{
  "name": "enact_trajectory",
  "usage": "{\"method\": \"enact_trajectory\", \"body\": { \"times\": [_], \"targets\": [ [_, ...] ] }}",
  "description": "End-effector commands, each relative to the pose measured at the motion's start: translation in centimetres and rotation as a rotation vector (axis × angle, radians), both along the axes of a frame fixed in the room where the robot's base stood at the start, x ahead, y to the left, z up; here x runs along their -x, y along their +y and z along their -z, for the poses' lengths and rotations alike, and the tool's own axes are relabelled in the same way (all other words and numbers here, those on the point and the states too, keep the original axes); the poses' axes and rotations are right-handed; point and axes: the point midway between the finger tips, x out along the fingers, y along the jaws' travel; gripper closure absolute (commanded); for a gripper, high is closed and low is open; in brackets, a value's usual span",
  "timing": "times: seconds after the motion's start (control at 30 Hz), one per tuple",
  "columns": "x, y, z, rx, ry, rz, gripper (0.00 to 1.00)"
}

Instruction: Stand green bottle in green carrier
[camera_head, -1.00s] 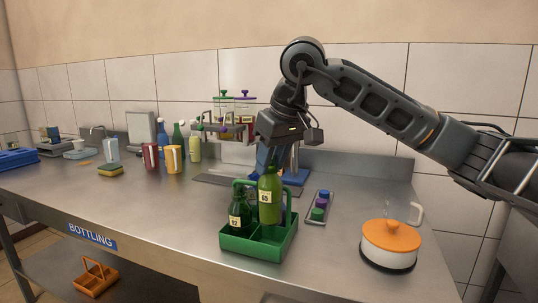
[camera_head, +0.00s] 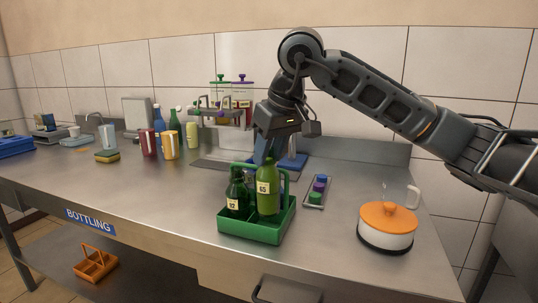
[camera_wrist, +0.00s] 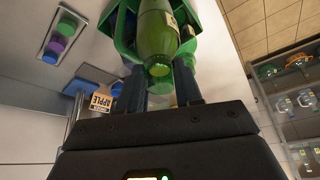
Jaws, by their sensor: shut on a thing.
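The light green bottle (camera_head: 268,197), labelled 65, is upright in my gripper (camera_head: 266,158). My gripper is shut on its upper part from above. The bottle's lower part is within the right side of the green carrier (camera_head: 250,231), beside the handle. Whether its base touches the carrier floor cannot be told. A darker green bottle (camera_head: 236,192) with its own label stands in the carrier's left side. In the wrist view, the light green bottle (camera_wrist: 157,38) runs between the fingers of my gripper (camera_wrist: 160,82), with the carrier (camera_wrist: 118,28) beyond it.
A tray of coloured caps (camera_head: 317,190) lies right of the carrier, and a white pot with an orange lid (camera_head: 389,225) stands further right. Several bottles and cups, including a yellow cup (camera_head: 170,146), stand at the back left. The counter left of the carrier is clear.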

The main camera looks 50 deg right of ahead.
Motion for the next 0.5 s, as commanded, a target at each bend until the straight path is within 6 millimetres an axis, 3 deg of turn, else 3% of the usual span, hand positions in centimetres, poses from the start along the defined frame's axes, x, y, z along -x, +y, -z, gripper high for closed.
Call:
{"method": "enact_trajectory", "body": {
  "times": [0.5],
  "targets": [
    [0.0, -0.05, 0.59, 0.001, -0.002, 0.0, 1.0]
  ]
}}
